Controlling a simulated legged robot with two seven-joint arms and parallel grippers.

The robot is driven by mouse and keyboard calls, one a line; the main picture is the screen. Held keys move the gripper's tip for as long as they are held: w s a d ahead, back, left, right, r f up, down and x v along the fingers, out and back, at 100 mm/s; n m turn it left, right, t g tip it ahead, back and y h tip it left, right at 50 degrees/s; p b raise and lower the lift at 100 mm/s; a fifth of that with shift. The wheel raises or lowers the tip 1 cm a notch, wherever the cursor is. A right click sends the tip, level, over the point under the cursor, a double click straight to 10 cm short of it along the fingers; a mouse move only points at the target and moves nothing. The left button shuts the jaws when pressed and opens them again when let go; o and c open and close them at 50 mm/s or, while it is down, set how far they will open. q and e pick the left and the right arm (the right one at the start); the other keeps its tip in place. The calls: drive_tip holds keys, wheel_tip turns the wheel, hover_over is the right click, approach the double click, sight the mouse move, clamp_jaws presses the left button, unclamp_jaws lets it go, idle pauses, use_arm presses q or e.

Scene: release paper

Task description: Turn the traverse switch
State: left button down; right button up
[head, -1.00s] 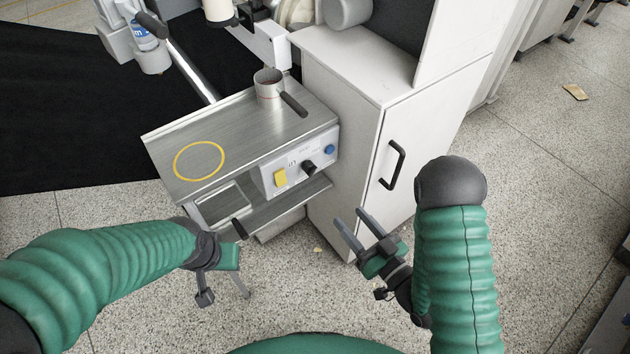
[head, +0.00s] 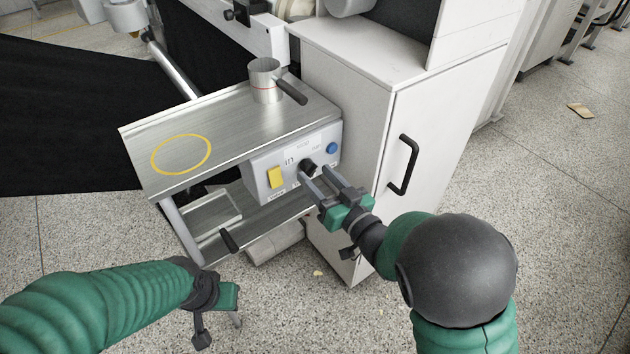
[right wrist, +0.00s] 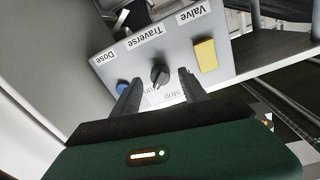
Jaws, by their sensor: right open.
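The traverse switch is a black knob (head: 308,166) on the grey control panel (head: 262,178) of the metal bench. In the right wrist view the knob (right wrist: 160,75) sits beside the "Traverse" label (right wrist: 145,37). My right gripper (head: 316,172) is open, its fingers reaching toward the knob. In the right wrist view its fingertips (right wrist: 160,78) lie on either side of the knob; I cannot tell whether they touch it. My left gripper (head: 222,300) hangs low at the left, away from the panel; its jaws do not show clearly.
A yellow switch (head: 275,177) and a blue button (head: 331,148) flank the knob. A white cabinet (head: 350,120) stands close on the right.

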drive_tip(key=shift+x, duration=0.85)
clamp_jaws()
drive_tip(key=shift+n, duration=0.3)
drive_tip(key=shift+f+n+b, duration=0.15)
drive_tip(key=shift+n+b, duration=1.05)
drive_tip(key=shift+n, duration=3.4)
